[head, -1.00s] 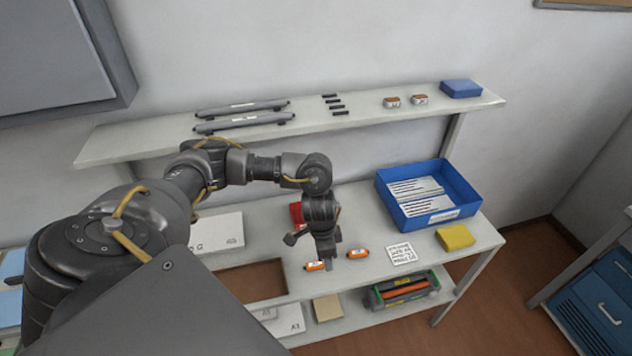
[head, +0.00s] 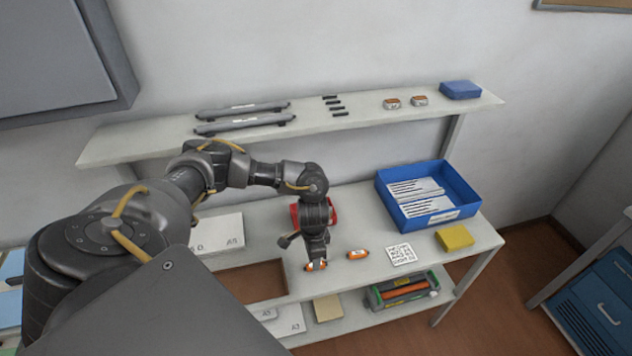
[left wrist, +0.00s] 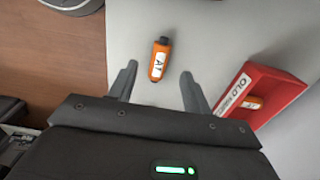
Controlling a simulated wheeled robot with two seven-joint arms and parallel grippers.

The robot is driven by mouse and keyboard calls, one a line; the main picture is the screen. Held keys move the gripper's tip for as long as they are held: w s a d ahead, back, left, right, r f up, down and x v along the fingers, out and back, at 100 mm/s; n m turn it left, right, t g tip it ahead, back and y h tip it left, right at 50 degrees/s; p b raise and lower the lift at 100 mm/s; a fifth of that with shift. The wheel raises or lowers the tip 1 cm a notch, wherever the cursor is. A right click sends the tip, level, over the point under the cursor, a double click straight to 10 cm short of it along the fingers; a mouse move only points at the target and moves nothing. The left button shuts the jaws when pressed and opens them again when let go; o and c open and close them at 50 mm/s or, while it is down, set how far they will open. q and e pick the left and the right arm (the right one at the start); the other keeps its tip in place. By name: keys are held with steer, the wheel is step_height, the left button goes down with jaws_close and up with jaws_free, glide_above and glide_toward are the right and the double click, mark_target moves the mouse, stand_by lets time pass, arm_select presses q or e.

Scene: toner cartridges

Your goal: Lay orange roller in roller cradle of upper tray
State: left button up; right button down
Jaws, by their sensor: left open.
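My left gripper (left wrist: 158,70) is open and empty, pointing down over the bench. A small orange piece (left wrist: 158,62) with a black end and a label reading A1 lies between and just beyond its fingertips, apart from both. A similar orange piece (head: 357,254) lies to the right. My right gripper is not in view. I cannot make out a roller cradle.
A red box (left wrist: 275,90) marked OLD, holding an orange piece (left wrist: 248,102), stands beside the gripper. A blue bin (head: 460,212), a yellow block (head: 455,237) and a code card (head: 401,254) are to the right. The upper shelf (head: 370,112) holds two long grey bars (head: 245,122).

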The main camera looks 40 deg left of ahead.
arm_select(q)
steer(key=f, duration=0.2)
steer(key=f+p, duration=0.1)
steer(key=f, duration=0.1)
steer(key=shift+w+d+f, duration=0.15)
steer(key=shift+d+f, duration=0.05)
steer(key=shift+f, duration=0.2)
jaws_close()
steer(key=shift+r, duration=0.15)
steer(key=shift+r, duration=0.55)
steer(key=s+d+r, duration=0.4)
steer(key=d+r, duration=0.7)
steer(key=d, duration=0.2)
steer(key=shift+d+r, duration=0.2)
steer(key=shift+r, duration=0.15)
